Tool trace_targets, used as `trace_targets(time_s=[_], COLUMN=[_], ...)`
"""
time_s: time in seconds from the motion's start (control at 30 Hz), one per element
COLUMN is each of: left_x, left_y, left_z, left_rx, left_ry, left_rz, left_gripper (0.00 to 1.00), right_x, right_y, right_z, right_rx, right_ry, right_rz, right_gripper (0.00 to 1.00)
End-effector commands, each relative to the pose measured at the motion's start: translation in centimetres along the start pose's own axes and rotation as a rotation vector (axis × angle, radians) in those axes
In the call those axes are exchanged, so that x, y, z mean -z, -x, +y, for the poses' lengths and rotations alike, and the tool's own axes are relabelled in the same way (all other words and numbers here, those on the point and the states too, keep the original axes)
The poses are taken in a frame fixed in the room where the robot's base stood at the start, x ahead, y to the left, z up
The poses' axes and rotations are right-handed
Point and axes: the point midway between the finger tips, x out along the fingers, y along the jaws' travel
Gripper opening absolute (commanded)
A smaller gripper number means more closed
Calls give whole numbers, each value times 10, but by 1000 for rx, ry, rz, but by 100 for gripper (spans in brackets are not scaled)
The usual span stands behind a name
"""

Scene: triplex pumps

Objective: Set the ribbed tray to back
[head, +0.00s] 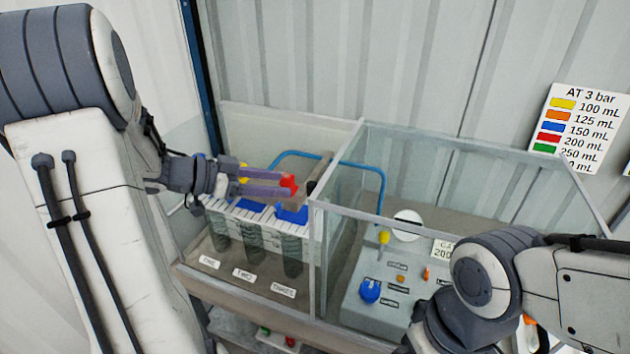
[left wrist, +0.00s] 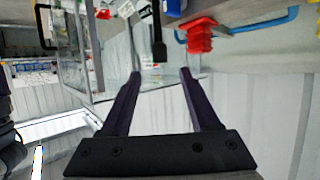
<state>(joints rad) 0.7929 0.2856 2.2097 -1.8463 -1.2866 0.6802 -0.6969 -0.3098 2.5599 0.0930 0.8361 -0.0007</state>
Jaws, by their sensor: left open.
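My left gripper (head: 285,182) is open, with its purple fingers reaching right over the pump case. In the left wrist view the space between its fingertips (left wrist: 161,76) is empty. A white and blue striped piece (head: 240,213) lies below the fingers, above several dark ribbed cylinders (head: 252,243); I cannot tell for certain which part is the ribbed tray. A red ribbed block (head: 288,185) shows by the fingertips; in the left wrist view this block (left wrist: 200,35) is beyond and right of the fingers. My right gripper is not in view.
A blue bent rail (head: 350,164) runs behind the red block. A clear-walled box (head: 430,165) stands to the right, over a grey panel with a blue knob (head: 370,291). Labels (head: 243,273) line the front ledge. A colour chart (head: 580,120) hangs on the back wall.

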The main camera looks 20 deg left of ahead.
Motion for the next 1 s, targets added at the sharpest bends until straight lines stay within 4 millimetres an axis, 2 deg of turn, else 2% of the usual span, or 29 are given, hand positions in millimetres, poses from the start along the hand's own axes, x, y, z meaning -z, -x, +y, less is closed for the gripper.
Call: trace_targets(time_s=[0.3, 0.43, 0.63, 0.9, 0.97, 1.0], left_x=[2, 2, 0, 0, 0, 0], left_y=[-60, -80, -94, -95, -94, -94], left_z=[2, 2, 1, 1, 1, 1], left_rx=[-5, -4, 0, 1, 1, 1], left_ry=[0, 0, -2, -2, -2, -2], left_rz=[-2, -2, -3, -3, -2, -2], left_gripper=[62, 62, 62, 62, 39, 24], right_x=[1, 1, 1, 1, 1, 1], right_y=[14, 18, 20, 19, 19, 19], right_z=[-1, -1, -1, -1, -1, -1], right_rx=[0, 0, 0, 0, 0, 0], right_ry=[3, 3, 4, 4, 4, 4], right_rz=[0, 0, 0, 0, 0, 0], right_gripper=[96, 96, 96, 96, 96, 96])
